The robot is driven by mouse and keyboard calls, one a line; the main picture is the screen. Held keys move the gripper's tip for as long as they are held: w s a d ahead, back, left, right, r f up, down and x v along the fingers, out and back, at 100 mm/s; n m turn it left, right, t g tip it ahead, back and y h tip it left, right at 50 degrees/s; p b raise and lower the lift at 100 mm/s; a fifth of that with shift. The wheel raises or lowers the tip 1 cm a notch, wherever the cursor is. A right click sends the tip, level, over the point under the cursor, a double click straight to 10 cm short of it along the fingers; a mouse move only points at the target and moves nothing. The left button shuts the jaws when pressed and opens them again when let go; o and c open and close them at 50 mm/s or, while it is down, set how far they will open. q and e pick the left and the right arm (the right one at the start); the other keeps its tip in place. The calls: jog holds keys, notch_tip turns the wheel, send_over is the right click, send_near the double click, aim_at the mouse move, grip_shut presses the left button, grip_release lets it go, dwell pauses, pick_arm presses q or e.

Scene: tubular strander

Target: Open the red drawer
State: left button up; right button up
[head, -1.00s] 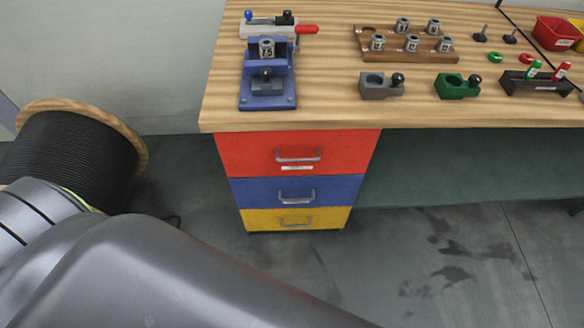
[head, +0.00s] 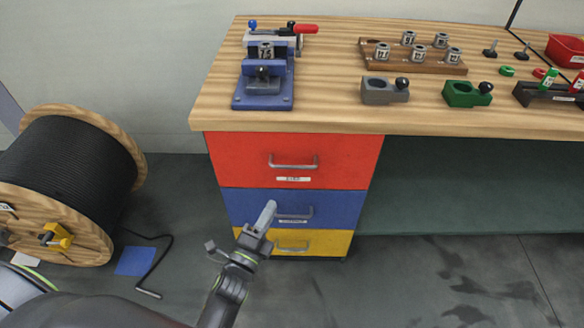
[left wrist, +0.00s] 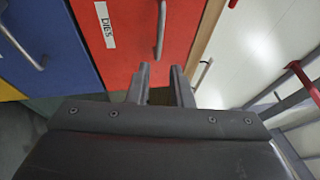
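The red drawer (head: 235,158) is the top one of three under the workbench and looks shut. Its metal bar handle (head: 293,164) sits above a white label. In the left wrist view, the red drawer (left wrist: 130,45) and its handle (left wrist: 160,30) are just ahead of the fingers. My left gripper (head: 267,214) is in front of the blue drawer, below and left of the red drawer's handle. In the left wrist view, my left gripper (left wrist: 160,86) has its two fingers apart with nothing between them. It does not visibly touch the handle. My right gripper is out of view.
The blue drawer (head: 345,207) and yellow drawer (head: 335,240) are below. The wooden benchtop (head: 330,110) overhangs the drawers and carries a blue vise (head: 263,95) and other fixtures. A cable reel (head: 70,160) stands at left. The floor right of the drawers is open.

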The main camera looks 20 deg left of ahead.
aim_at(293, 167)
pick_arm(q)
jog(key=b+x, duration=0.1)
jog(key=x, duration=1.3)
jog(key=shift+w, duration=0.3)
grip_shut()
